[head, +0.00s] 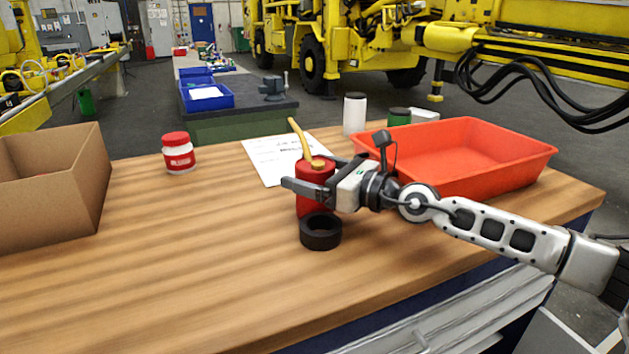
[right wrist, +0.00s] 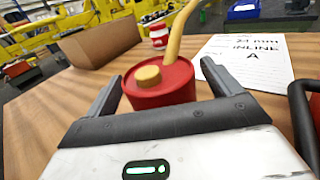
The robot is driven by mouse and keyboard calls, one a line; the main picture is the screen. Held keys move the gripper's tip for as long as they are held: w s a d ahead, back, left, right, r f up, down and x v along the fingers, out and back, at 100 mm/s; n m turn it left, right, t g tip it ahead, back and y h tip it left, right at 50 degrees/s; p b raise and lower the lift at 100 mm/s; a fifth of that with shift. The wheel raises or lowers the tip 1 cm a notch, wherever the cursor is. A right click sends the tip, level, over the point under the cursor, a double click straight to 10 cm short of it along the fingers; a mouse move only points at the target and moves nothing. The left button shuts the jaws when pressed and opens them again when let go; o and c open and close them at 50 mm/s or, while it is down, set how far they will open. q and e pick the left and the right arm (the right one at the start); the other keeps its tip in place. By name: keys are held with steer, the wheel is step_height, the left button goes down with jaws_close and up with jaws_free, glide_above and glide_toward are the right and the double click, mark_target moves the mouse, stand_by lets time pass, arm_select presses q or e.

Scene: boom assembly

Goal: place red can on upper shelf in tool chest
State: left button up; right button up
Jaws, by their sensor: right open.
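The red can (head: 313,203) stands upright on the wooden table, with a yellow cap and a long yellow spout. My right gripper (head: 308,180) is open, with its fingers on either side of the can's upper part. In the right wrist view the red can (right wrist: 160,88) sits between the fingertips, and its yellow cap (right wrist: 148,76) faces the camera. I cannot tell whether the fingers touch it. No tool chest shelf is clearly seen; grey drawer fronts (head: 450,318) show below the table's front edge. My left gripper is not in view.
A black ring (head: 321,232) lies just in front of the can. A red tray (head: 455,155) is to the right, a cardboard box (head: 50,190) at far left, and a red-lidded jar (head: 178,153) behind. A printed sheet (head: 268,160) lies behind the can. The table's left-middle is clear.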

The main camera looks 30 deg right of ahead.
steer(key=c, duration=1.2)
steer(key=shift+c, duration=0.6)
steer(key=shift+r, duration=0.15)
